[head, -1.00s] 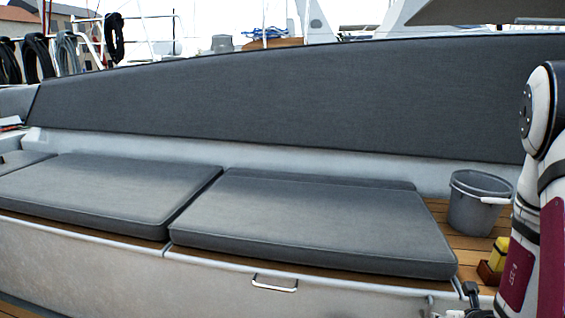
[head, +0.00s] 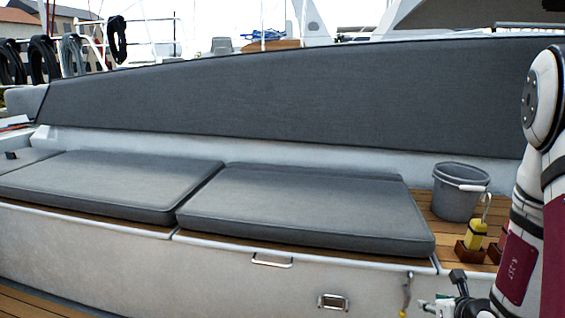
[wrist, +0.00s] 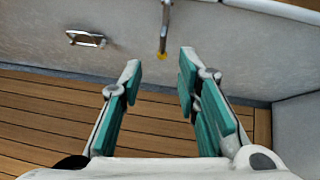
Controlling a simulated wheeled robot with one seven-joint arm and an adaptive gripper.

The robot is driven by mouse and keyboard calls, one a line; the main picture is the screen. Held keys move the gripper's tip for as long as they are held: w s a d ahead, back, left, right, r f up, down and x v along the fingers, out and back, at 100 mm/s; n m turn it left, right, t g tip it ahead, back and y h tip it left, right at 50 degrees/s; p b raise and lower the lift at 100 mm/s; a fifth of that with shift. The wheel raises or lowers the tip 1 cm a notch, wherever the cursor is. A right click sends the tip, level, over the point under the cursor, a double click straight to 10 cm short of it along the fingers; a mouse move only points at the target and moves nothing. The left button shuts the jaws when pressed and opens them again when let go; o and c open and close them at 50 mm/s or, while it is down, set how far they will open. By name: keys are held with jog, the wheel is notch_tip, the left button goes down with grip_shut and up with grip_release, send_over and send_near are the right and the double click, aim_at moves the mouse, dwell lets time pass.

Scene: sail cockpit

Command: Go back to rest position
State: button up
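My gripper (wrist: 160,72) is open in the wrist view, with its two green-padded fingers apart and nothing between them. It points at the pale bench front, above the plank floor. In the head view my gripper (head: 443,306) shows only partly at the bottom edge, low in front of the bench, with my arm at the right edge.
The bench carries grey cushions (head: 310,208). A grey bucket (head: 457,197) and a yellow item (head: 475,236) in a wooden holder stand at its right end. The plank floor (wrist: 60,120) looks clear.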

jog(key=a+r+n+y, duration=0.5)
jog(key=a+r+n, duration=0.2)
jog(key=a+r, duration=0.3)
jog(key=a+r+n+y, duration=0.5)
jog(key=a+r+n, duration=0.25)
jog(key=a, duration=0.55)
jog(key=s+a+r+n+g+y, duration=0.1)
jog(key=s+a+r+n+g, duration=0.3)
jog(key=s+n, duration=0.4)
jog(key=s+a+r+n+g, duration=0.1)
jog(key=s+a+n+g, duration=0.4)
jog(key=s, duration=0.5)
jog(key=s+d+n+h, duration=0.9)
jog(key=s+d, duration=0.2)
jog(key=s, duration=0.2)
notch_tip(320, 180, up, 33)
jog(key=t+p, duration=0.3)
jog(key=p, duration=2.8)
jog(key=shift+w+d+f+n+t, duration=0.2)
jog(key=shift+d+n+t, duration=0.1)
jog(key=shift+n, duration=0.15)
